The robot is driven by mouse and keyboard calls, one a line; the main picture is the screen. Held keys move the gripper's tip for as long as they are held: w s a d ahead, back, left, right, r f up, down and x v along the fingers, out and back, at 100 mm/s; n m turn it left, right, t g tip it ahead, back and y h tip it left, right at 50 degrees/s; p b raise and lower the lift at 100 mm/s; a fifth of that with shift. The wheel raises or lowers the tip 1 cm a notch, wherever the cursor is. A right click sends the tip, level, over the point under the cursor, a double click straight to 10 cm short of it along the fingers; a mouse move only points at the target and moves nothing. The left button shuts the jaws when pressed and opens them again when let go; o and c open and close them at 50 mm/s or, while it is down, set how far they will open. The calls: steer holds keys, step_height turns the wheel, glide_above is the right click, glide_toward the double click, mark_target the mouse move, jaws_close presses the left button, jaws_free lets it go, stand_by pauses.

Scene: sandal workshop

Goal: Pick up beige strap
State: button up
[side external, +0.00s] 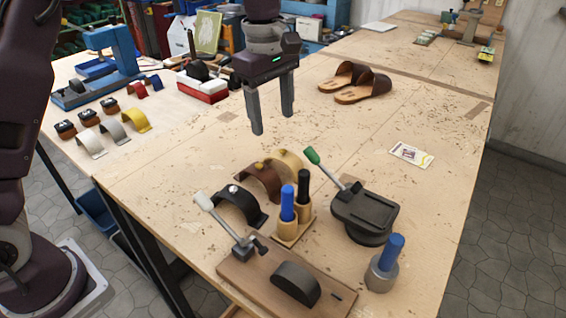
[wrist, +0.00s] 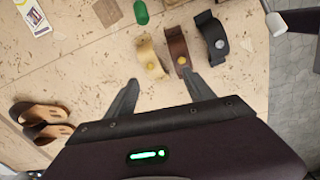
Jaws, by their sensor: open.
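The beige strap (side external: 290,160) is an arched band with a gold stud, standing on the bench beside a brown strap (side external: 262,180) and a black strap (side external: 238,205). In the side view the brown strap partly hides it. In the wrist view the beige strap (wrist: 148,56) lies just beyond my fingertips, with the brown strap (wrist: 178,50) and black strap (wrist: 213,40) to its right. My gripper (side external: 273,123) is open and empty, pointing down above the bench, higher than the straps and apart from them.
A dark press with a green-knobbed lever (side external: 325,170) and a wooden holder with blue and black-handled tools (side external: 293,228) stand close to the straps. Brown sandals (side external: 360,85) lie behind. More straps (side external: 115,130) are at the left. The bench middle is clear.

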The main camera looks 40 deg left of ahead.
mark_target(283, 150)
steer(key=w+f+n, duration=0.1)
steer(key=f, duration=0.1)
steer(key=w+d+f, duration=0.1)
steer(key=f, duration=0.1)
steer(key=w+f+n, duration=0.1)
steer(key=f, duration=0.1)
steer(key=shift+w+d+n+g, duration=0.15)
steer(key=shift+d+n+g, duration=0.15)
steer(key=shift+d+g, duration=0.1)
steer(key=f, duration=0.1)
steer(key=a+f, duration=0.1)
steer(key=f, duration=0.3)
steer(key=shift+a+f, duration=0.1)
steer(key=shift+a, duration=0.15)
steer(key=shift+f, duration=0.55)
steer(key=shift+c, duration=0.4)
